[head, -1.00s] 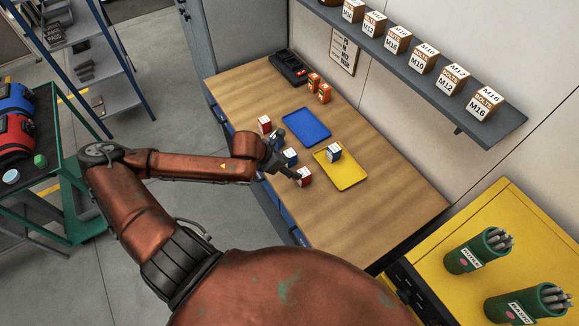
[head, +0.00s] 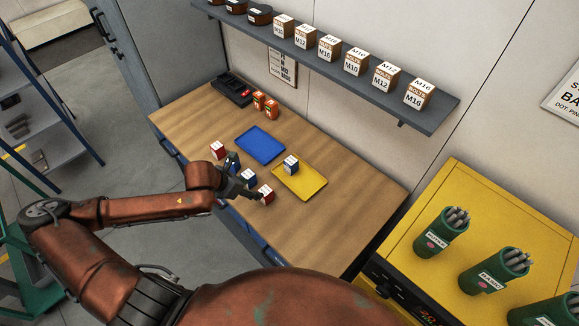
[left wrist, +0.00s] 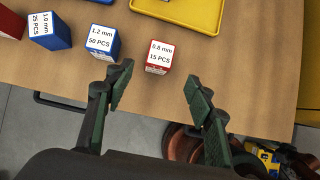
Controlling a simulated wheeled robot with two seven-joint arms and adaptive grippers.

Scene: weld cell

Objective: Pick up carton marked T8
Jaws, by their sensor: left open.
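My left gripper (head: 244,185) is open at the front edge of the wooden bench. In the left wrist view its fingers (left wrist: 160,88) are spread, with nothing between them. A red and white carton reading 0.8 mm, 15 PCS (left wrist: 160,57) stands just beyond the fingertips; it also shows in the head view (head: 266,194). A blue carton reading 1.2 mm, 50 PCS (left wrist: 103,42) stands beyond the left finger. A blue carton reading 1.0 mm, 25 PCS (left wrist: 49,30) is farther left. I can read no T8 marking. My right gripper is out of view.
A blue tray (head: 260,147) and a yellow tray (head: 311,188) lie behind the cartons; a blue carton (head: 291,165) stands on the yellow one. Two orange cartons (head: 265,103) stand farther back. A shelf (head: 330,66) overhangs the bench. The bench's right part is clear.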

